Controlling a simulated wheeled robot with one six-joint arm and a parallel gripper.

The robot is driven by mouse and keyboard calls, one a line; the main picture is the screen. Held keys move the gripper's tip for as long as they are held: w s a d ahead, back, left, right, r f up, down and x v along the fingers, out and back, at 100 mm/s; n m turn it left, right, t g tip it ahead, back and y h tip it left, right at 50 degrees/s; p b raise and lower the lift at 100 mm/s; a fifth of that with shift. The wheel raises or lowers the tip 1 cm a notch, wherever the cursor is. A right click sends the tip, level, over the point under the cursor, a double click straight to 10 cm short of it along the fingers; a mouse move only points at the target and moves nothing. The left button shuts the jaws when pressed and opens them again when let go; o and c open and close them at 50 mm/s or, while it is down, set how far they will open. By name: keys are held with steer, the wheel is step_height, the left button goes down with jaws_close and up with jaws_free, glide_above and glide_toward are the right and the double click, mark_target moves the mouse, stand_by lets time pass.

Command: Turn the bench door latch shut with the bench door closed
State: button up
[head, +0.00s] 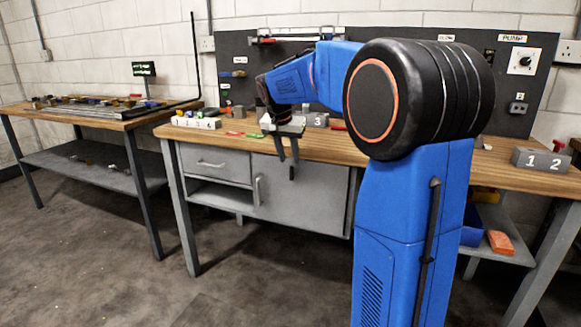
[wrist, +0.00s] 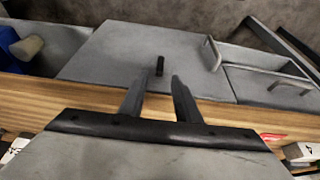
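The grey bench door (head: 300,200) sits flush in the bench front and looks closed; it also fills the middle of the wrist view (wrist: 105,60). Its latch (wrist: 160,65) is a small dark bar near the door's top edge, standing roughly upright in the head view (head: 292,173). My gripper (wrist: 160,76) is open, its two dark fingers pointing at the door. The latch shows between and just beyond the fingertips, with gaps on both sides and no visible contact. In the head view my gripper (head: 288,160) hangs over the bench's front edge.
The door's handle (head: 258,190) is at its left side. A drawer (head: 213,163) and open shelf lie left of it. The wooden bench top (head: 345,148) holds numbered blocks (head: 541,160). A blue bin (head: 472,225) stands on the right lower shelf. The floor in front is clear.

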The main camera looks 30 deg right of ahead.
mark_target(291, 167)
steer(key=shift+x, duration=2.65)
jaws_close()
